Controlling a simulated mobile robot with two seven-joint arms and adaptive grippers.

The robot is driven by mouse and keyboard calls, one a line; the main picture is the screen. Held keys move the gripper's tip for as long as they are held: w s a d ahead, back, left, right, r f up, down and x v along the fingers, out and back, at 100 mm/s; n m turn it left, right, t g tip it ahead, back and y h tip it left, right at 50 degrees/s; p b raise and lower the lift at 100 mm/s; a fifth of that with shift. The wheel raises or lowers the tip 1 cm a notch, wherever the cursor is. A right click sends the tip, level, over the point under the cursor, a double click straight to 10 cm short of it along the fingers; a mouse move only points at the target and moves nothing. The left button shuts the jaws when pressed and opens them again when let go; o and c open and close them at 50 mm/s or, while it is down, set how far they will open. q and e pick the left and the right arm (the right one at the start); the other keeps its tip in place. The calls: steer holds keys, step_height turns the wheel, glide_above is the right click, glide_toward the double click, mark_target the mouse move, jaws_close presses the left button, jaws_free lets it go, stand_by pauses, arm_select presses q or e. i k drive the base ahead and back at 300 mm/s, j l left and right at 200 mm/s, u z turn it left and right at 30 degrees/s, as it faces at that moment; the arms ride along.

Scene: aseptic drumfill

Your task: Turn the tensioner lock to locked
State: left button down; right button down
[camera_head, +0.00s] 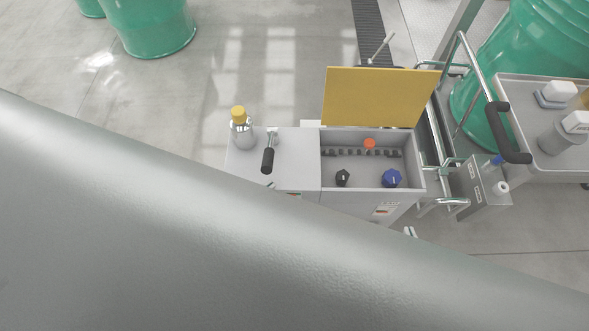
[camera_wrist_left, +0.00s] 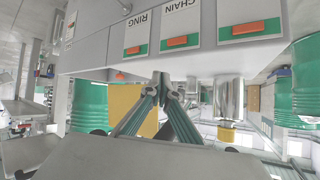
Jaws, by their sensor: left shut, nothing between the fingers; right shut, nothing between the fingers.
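A grey cabinet (camera_head: 285,174) stands in the middle of the head view with its yellow lid (camera_head: 375,97) raised. Its open bay holds a black knob (camera_head: 343,177), a blue knob (camera_head: 391,178) and an orange-red knob (camera_head: 369,144). I cannot tell which part is the tensioner lock. A black-gripped lever (camera_head: 267,160) stands on the cabinet's left top. My left gripper (camera_wrist_left: 165,88) is shut and empty in the left wrist view, beside the cabinet face with plates marked "RING" (camera_wrist_left: 141,35) and "CHAIN" (camera_wrist_left: 180,28). My right gripper is not visible.
A large grey surface covers the lower head view. A yellow-capped bottle (camera_head: 241,130) stands on the cabinet's left top. A trolley (camera_head: 540,85) with a black handle and a green drum (camera_head: 490,75) stand to the right.

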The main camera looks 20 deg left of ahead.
mark_target(341, 177)
steer(key=u, duration=0.25)
steer(key=k+j, duration=0.35)
steer(key=k, duration=0.15)
steer(key=k+j, duration=0.35)
steer(key=k, duration=0.15)
